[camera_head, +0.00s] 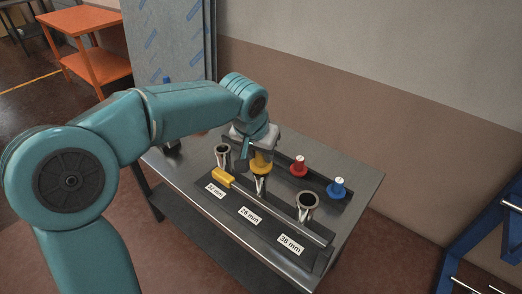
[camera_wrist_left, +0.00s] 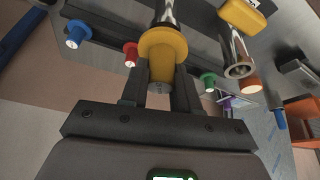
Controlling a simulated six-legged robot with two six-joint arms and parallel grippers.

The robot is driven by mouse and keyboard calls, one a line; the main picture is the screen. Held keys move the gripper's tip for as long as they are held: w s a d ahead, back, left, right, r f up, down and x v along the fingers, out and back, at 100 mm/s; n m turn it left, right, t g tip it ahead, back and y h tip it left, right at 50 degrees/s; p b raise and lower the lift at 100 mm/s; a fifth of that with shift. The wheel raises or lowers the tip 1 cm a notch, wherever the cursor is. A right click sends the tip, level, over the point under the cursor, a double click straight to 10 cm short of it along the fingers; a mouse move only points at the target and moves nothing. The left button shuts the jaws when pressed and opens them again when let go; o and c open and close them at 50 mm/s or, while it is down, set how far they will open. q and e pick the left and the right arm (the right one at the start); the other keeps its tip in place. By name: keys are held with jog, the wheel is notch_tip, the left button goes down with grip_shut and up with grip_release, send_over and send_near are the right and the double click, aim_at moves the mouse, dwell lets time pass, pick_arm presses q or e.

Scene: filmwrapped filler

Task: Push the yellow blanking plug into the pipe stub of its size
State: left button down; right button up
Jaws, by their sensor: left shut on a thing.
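My left gripper (camera_head: 256,146) is above the middle pipe stub (camera_head: 261,184) on the table. In the left wrist view its two fingers (camera_wrist_left: 160,92) are shut on the yellow plug (camera_wrist_left: 162,48). The plug also shows in the head view (camera_head: 261,164), its wide flange at the mouth of the middle stub. In the wrist view the stub (camera_wrist_left: 167,12) lines up with the plug just beyond the flange. The flange hides the mouth, so I cannot tell how deep the plug sits. My right gripper is not in view.
An open stub (camera_head: 223,153) stands left and another (camera_head: 306,204) right, above size labels. A red plug (camera_head: 299,166) and a blue plug (camera_head: 338,187) stand behind. A green plug (camera_wrist_left: 208,80) shows in the wrist view. A yellow block (camera_head: 223,176) lies near the left stub.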

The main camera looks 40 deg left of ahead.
pick_arm(q)
jog(key=shift+f+b, duration=0.8)
jog(key=shift+f, duration=0.25)
jog(key=shift+c, duration=1.4)
grip_release()
jog(key=shift+r, duration=0.15)
notch_tip(320, 180, up, 8)
jog(key=p, duration=0.7)
